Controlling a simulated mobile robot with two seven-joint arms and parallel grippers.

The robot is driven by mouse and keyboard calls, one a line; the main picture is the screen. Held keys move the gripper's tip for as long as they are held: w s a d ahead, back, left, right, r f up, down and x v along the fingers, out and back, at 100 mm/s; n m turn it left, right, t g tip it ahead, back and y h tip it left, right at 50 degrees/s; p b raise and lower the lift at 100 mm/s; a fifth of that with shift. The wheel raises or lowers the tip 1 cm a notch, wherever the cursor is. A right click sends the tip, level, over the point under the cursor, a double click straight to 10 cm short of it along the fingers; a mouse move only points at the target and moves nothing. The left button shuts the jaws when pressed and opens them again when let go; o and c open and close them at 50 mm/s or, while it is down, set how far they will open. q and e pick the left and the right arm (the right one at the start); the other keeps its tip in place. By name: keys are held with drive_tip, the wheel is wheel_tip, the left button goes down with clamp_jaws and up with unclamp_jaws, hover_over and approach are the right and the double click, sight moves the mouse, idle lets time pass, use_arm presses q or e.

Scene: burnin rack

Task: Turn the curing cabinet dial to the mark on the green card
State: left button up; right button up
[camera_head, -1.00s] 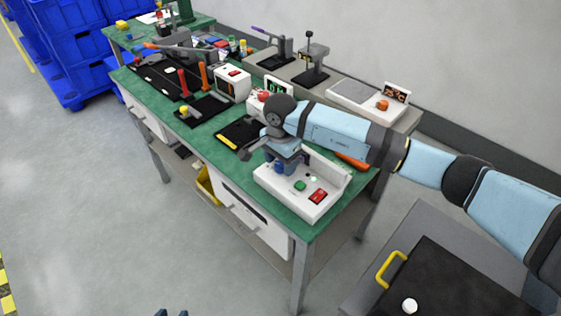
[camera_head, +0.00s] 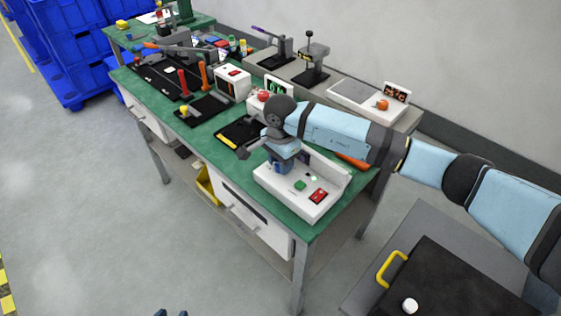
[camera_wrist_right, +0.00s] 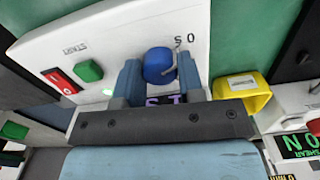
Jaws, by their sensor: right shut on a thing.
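A blue dial knob (camera_wrist_right: 158,65) sits on the sloping front of a white control box (camera_head: 296,203), with marks printed beside it. My right gripper (camera_wrist_right: 159,80) has one finger on each side of the knob and is shut on it. In the head view my right gripper (camera_head: 281,163) is over the back left part of the box and largely hides the knob. I cannot make out a green card in either view.
The box also has a green button (camera_head: 300,184) and a red switch (camera_head: 318,195). A yellow part (camera_wrist_right: 243,93) lies close to my right finger. Other devices crowd the green bench top (camera_head: 310,231). A grey cart with a yellow handle (camera_head: 391,269) stands at the lower right.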

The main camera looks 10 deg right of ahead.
drive_tip(key=m+b, duration=0.1)
drive_tip(key=m, duration=1.3)
use_arm(q)
drive_tip(key=shift+d+f, duration=0.1)
drive_tip(key=shift+d, duration=0.05)
use_arm(e)
drive_tip(key=m, duration=0.4)
drive_tip(key=shift+m, duration=0.4)
drive_tip(key=o, duration=0.9)
drive_tip(key=shift+r, duration=0.1)
use_arm(q)
drive_tip(key=shift+p, duration=0.35)
use_arm(e)
wheel_tip(320, 180, up, 14)
drive_tip(key=shift+f, duration=0.15)
